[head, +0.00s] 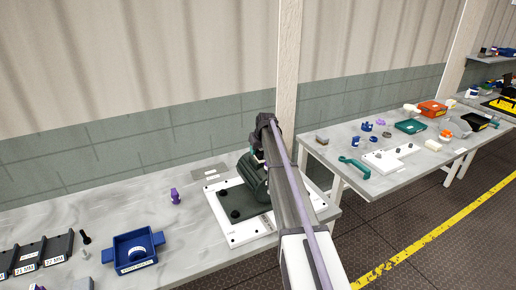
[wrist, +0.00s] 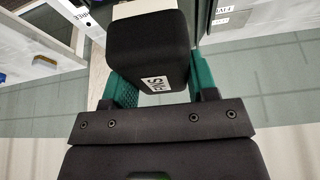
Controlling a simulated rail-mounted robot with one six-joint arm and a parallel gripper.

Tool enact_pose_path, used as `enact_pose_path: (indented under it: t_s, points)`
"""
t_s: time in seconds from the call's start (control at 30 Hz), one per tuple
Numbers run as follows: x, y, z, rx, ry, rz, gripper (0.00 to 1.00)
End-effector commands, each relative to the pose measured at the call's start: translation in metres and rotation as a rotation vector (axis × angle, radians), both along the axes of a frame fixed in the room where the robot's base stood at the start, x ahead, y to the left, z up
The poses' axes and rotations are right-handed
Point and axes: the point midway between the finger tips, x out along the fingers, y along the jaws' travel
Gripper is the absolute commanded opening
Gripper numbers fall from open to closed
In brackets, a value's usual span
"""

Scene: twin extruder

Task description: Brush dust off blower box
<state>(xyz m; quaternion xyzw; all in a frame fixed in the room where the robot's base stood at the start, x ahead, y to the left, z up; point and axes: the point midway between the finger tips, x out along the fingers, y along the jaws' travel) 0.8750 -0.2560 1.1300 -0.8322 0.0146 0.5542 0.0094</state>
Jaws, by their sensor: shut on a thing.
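My gripper (wrist: 160,85) has its green fingers on both sides of a black block (wrist: 150,45) with a small white label, which looks like the brush's handle. A pale part, possibly the bristles, shows beyond the block at the top edge of the wrist view. In the head view my arm reaches over the dark green blower box (head: 240,203), which stands on a white board (head: 226,230) on the near table. My arm hides part of the box and most of the gripper. Dust on the box cannot be made out.
The near table (head: 195,245) also holds a purple piece (head: 175,196), a blue tray (head: 133,250) and dark labelled holders (head: 37,256). A second table (head: 375,180) with several tools and parts stands to the right. A pale post (head: 288,70) rises behind my arm.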

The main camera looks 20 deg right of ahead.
Motion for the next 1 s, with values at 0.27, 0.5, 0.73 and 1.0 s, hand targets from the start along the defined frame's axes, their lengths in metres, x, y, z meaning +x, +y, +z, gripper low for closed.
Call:
enact_pose_path:
  t_s: [0.27,0.5,0.73,1.0]
  points:
    - [-0.002,0.000,0.000,0.000,0.003,0.000,0.28]
    - [0.013,-0.001,0.002,0.000,0.002,0.000,0.28]
    - [0.023,0.000,0.003,0.000,0.002,0.000,0.28]
    - [0.023,-0.001,0.002,0.000,0.001,0.000,0.28]
